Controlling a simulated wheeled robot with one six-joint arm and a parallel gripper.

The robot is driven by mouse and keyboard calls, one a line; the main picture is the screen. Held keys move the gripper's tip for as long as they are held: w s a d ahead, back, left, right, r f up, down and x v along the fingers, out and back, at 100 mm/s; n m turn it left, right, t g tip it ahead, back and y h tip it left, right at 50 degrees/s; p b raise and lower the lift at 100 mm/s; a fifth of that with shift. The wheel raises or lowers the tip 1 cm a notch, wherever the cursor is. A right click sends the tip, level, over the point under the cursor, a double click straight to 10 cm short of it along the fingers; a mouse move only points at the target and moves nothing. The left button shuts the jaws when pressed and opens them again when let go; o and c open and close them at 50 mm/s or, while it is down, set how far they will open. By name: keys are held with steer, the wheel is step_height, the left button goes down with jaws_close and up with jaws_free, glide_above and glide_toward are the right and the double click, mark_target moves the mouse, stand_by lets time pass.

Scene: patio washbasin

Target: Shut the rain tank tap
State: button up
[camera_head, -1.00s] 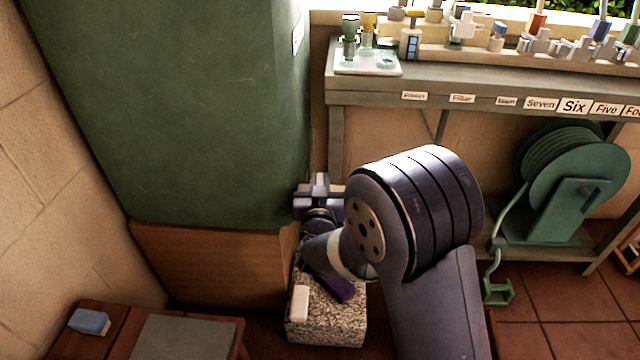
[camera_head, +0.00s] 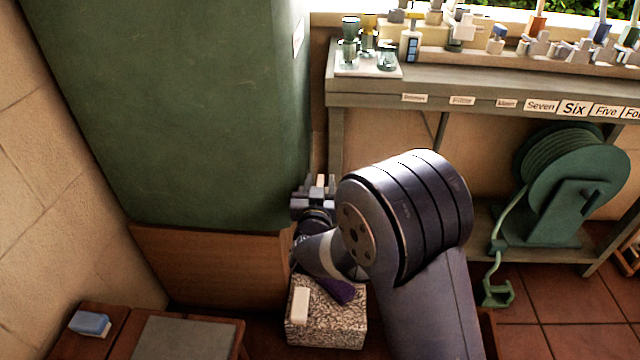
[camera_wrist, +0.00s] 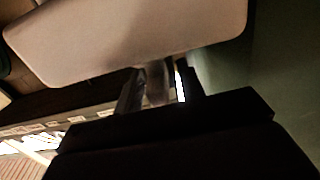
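The green rain tank (camera_head: 200,110) fills the left of the head view; its right side also shows in the wrist view (camera_wrist: 285,70). My gripper (camera_head: 317,188) is low beside the tank's right edge. In the wrist view, my gripper's two dark fingers (camera_wrist: 160,90) stand apart. A small grey-brown piece (camera_wrist: 156,78) shows between them, with a bright gap on its right. It may be part of the tap, but I cannot tell. No tap is clearly seen; my gripper and arm cover that spot in the head view.
The tank stands on a wooden base (camera_head: 205,265). A speckled block (camera_head: 325,325) with a pale bar (camera_head: 300,306) sits below my wrist. A labelled bench (camera_head: 370,92) and a green hose reel (camera_head: 570,180) are at the right. A blue block (camera_head: 90,323) lies lower left.

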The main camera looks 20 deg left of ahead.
steer(key=shift+s, duration=0.1)
steer(key=p+v, duration=0.2)
steer(key=v, duration=0.8)
steer(key=shift+s, duration=0.3)
steer(key=shift+d, duration=0.1)
steer(key=b+x, duration=0.2)
steer(key=x, duration=0.9)
steer(key=shift+f, duration=0.1)
steer(key=shift+s+y, duration=0.1)
steer(key=shift+y, duration=0.2)
